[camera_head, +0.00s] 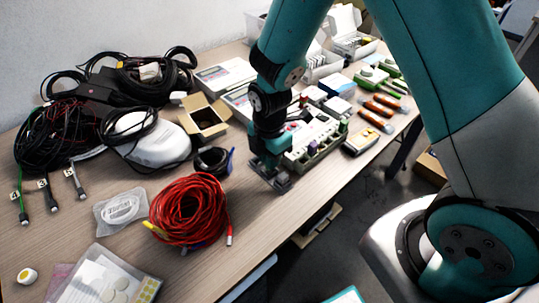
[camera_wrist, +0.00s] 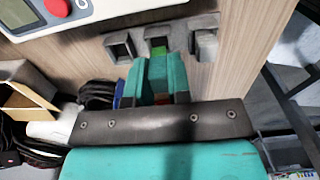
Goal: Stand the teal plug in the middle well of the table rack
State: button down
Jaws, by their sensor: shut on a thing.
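The grey table rack (camera_wrist: 185,28) has a row of wells in the wrist view. My gripper (camera_wrist: 157,62) is shut on the teal plug (camera_wrist: 158,72), which is mostly hidden between the teal fingers. In the head view my gripper (camera_head: 268,162) points down over the rack (camera_head: 278,184) near the table's front edge. Whether the plug's lower end touches the well cannot be told.
An open cardboard box (camera_head: 207,118) stands behind. A populated grey-green module (camera_head: 315,140) is close on the right. Bare table (camera_head: 250,215) lies in front and left.

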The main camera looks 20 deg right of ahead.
jog(key=shift+f, duration=1.05)
dwell(3.4)
jog(key=c, duration=0.8)
grip_release()
jog(key=shift+r, duration=0.1)
jog(key=shift+r+p, duration=3)
jog(key=shift+r, duration=0.4)
jog(key=shift+r, duration=0.1)
